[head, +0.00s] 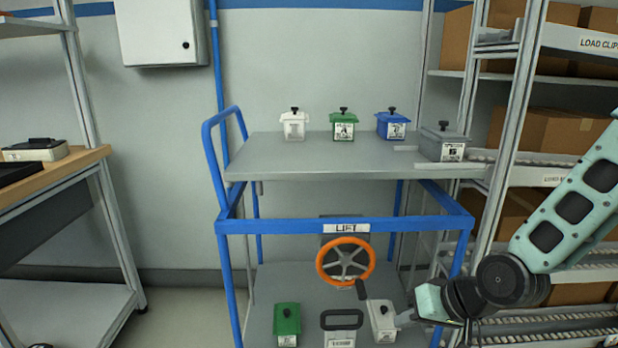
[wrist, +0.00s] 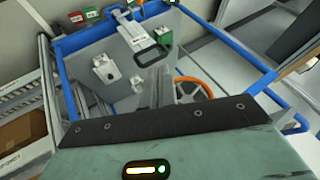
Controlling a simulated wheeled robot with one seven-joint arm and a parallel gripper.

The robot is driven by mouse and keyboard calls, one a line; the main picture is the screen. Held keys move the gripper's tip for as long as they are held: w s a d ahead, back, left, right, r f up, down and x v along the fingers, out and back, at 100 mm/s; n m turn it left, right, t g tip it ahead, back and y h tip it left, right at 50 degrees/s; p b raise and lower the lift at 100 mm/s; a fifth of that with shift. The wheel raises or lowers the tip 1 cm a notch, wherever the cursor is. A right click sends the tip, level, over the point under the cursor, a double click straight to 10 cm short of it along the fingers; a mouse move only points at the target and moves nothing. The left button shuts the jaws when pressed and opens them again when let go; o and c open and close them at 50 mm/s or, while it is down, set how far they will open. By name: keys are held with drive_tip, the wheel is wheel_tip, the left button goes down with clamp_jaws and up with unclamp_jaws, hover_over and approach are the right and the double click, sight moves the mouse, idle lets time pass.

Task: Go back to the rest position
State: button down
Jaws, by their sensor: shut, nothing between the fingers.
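My gripper (head: 402,319) is low at the right of the blue cart (head: 345,225), with my arm reaching down from the right edge of the head view. Its fingers also show in the wrist view (wrist: 157,86), close together and empty. In the head view the fingertips are beside a white lidded box (head: 383,322) on the cart's lower deck; I cannot tell whether they touch. In the wrist view the fingers point at the lower deck between the black-handled item (wrist: 153,54) and the orange handwheel (wrist: 195,85).
The cart's grey top (head: 300,155) holds white (head: 294,126), green (head: 343,126), blue (head: 391,126) and grey (head: 442,142) lidded boxes. A green box (head: 287,325) stands on the lower deck. A roller rack (head: 510,90) is close on the right, a workbench (head: 60,178) on the left.

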drive_tip(key=s+a+r+n+g+h, duration=0.25)
drive_tip(key=s+r+n, duration=0.2)
drive_tip(key=s, duration=0.55)
drive_tip(key=s+a+r+n+g+h, duration=0.25)
drive_tip(key=s+r, duration=0.35)
drive_tip(key=s, duration=0.5)
wheel_tip(320, 180, up, 20)
drive_tip(key=p, duration=2)
drive_tip(key=shift+r, duration=0.2)
